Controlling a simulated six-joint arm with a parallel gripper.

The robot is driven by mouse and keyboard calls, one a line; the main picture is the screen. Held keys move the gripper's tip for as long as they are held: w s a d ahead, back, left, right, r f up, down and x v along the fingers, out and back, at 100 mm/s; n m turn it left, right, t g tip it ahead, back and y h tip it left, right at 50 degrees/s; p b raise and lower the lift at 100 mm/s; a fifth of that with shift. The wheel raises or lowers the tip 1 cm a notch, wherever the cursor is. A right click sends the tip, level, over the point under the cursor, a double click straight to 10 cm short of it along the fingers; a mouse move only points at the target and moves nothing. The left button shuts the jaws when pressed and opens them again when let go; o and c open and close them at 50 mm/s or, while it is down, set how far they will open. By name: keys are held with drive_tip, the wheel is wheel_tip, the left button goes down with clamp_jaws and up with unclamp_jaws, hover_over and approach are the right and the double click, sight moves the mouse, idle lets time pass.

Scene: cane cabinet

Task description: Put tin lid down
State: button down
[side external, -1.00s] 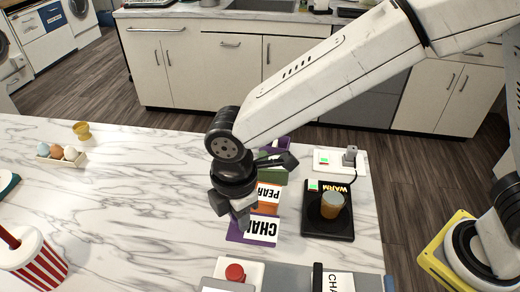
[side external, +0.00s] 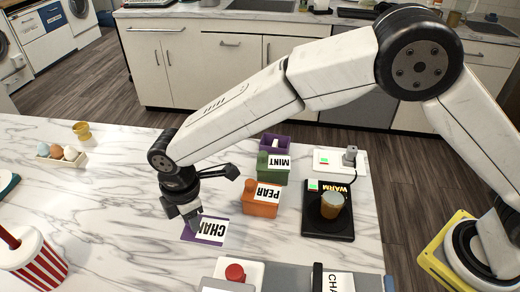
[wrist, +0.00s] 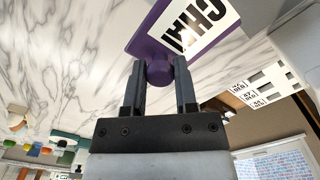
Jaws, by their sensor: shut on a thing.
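My gripper (side external: 190,217) is shut on the round knob of a purple tin lid (side external: 189,238) with a white CHAI label. In the wrist view the fingers (wrist: 158,85) grip the knob, and the purple lid (wrist: 143,43) sits tilted beyond them. The lid is over bare marble, left of the tins; I cannot tell whether it touches the counter. An open purple tin (side external: 267,138) stands at the back of the row. In front of it are a green tin (side external: 265,174) marked MINT and an orange tin (side external: 262,209) marked PEAR.
A black warmer (side external: 315,231) carries an amber cup (side external: 332,205) at right. A white plate (side external: 325,160) is behind it. A grey unit with a red button (side external: 235,272) is at the front. A striped cup (side external: 38,265) and egg tray (side external: 50,162) are left. Marble between is clear.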

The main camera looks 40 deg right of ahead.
drive_tip(key=shift+w+a+f, duration=0.4)
drive_tip(key=shift+w+f, duration=0.1)
drive_tip(key=shift+f, duration=0.25)
drive_tip(key=shift+w+a+f, duration=0.35)
drive_tip(key=shift+w+f, duration=0.15)
drive_tip(key=shift+f, duration=0.25)
drive_tip(key=shift+w+a+f, duration=0.1)
drive_tip(key=shift+w+f, duration=0.05)
drive_tip(key=shift+f, duration=0.05)
drive_tip(key=shift+w+f, duration=0.1)
drive_tip(key=shift+f, duration=1.5)
drive_tip(key=shift+f, duration=0.15)
drive_tip(key=shift+c, duration=2)
unclamp_jaws()
wheel_tip(320, 180, up, 12)
